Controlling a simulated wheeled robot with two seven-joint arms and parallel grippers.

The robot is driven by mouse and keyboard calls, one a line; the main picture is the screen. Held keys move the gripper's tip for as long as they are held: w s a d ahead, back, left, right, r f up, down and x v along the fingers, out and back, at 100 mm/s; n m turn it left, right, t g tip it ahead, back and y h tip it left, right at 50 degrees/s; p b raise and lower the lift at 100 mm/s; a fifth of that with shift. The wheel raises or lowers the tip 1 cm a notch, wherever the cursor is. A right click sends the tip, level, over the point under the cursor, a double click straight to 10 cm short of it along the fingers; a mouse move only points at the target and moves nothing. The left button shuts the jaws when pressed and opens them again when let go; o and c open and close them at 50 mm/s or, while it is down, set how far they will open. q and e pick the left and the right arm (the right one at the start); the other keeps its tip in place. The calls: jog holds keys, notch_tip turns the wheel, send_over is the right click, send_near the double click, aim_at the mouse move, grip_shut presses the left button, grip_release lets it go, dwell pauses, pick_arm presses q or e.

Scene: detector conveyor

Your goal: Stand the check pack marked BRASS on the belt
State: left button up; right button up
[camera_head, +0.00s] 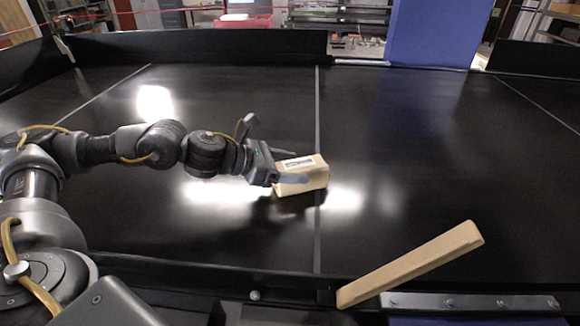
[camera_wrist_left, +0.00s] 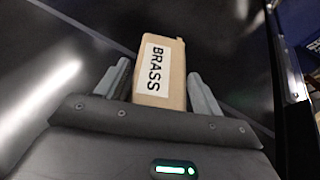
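The pack marked BRASS (camera_head: 312,178) is a tan block with a white label, lying on its long side over the black belt (camera_head: 420,170). My left gripper (camera_head: 286,166) reaches it from the left, one finger in front of it and one behind. In the left wrist view the pack (camera_wrist_left: 160,100) shows its BRASS label between the two fingers of the gripper (camera_wrist_left: 158,72). The fingers look open, with a thin gap at the left finger; contact at the right one is unclear. Whether the pack touches the belt is hard to tell. My right gripper is out of view.
A long tan bar (camera_head: 412,265) slants over the belt's near edge at the right. A low black wall (camera_head: 200,45) and a blue panel (camera_head: 435,32) stand along the far side. The belt is clear around the pack, with bright reflections.

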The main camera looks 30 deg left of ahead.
pick_arm(q)
jog(key=shift+o, duration=1.2)
jog(key=shift+s+r, duration=0.15)
jog(key=shift+r, duration=0.1)
jog(key=shift+a+r, duration=0.1)
jog(key=shift+a, duration=0.1)
jog(key=shift+b+v, duration=0.7)
jog(key=shift+v, duration=5.1)
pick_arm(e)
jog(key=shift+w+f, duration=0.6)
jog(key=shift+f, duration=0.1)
pick_arm(q)
jog(key=shift+s+d, duration=0.1)
jog(key=shift+d, duration=0.05)
